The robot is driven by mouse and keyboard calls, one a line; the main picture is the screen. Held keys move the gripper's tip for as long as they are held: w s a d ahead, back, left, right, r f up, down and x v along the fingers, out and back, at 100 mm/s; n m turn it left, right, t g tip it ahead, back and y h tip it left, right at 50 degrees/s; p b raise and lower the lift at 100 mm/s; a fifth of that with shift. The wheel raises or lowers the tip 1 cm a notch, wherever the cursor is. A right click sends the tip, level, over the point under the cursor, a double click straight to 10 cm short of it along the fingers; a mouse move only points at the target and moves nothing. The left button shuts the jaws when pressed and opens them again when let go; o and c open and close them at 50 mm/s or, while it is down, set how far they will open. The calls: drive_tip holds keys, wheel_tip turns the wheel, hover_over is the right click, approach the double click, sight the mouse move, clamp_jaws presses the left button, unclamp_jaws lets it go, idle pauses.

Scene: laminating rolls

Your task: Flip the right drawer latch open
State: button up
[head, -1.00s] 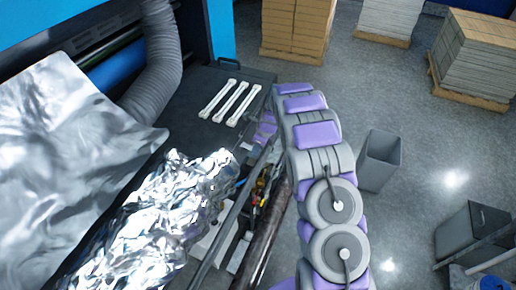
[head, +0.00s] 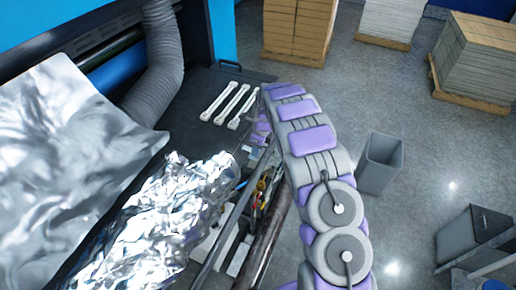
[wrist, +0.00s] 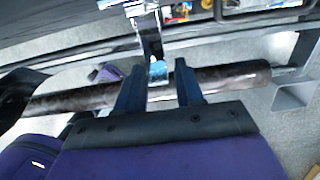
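In the wrist view, a shiny metal latch (wrist: 149,38) with a light blue lower end hangs from the dark drawer front (wrist: 60,20) at the top. My gripper (wrist: 160,68) has two dark blue fingers spread apart. The latch's lower end shows between the fingertips, with gaps visible on both sides. I cannot tell whether a finger touches it. In the head view, my arm reaches down to the machine's right side, and the latch and fingertips are not clear there.
A dark mottled roll (wrist: 230,78) runs behind the fingers. Tools (head: 262,190) lie in an open compartment beside crumpled foil (head: 165,215). Several white wrenches (head: 238,106) lie on the dark top. A grey bin (head: 380,163) stands on the floor at right.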

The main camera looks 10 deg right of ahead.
drive_tip(key=shift+o, duration=1.1)
drive_tip(key=shift+s, duration=0.1)
drive_tip(key=shift+r, duration=0.1)
wheel_tip(320, 180, up, 17)
drive_tip(key=s+d+b, duration=0.1)
drive_tip(key=d+b, duration=0.1)
drive_tip(key=b, duration=0.1)
drive_tip(key=shift+s, duration=0.25)
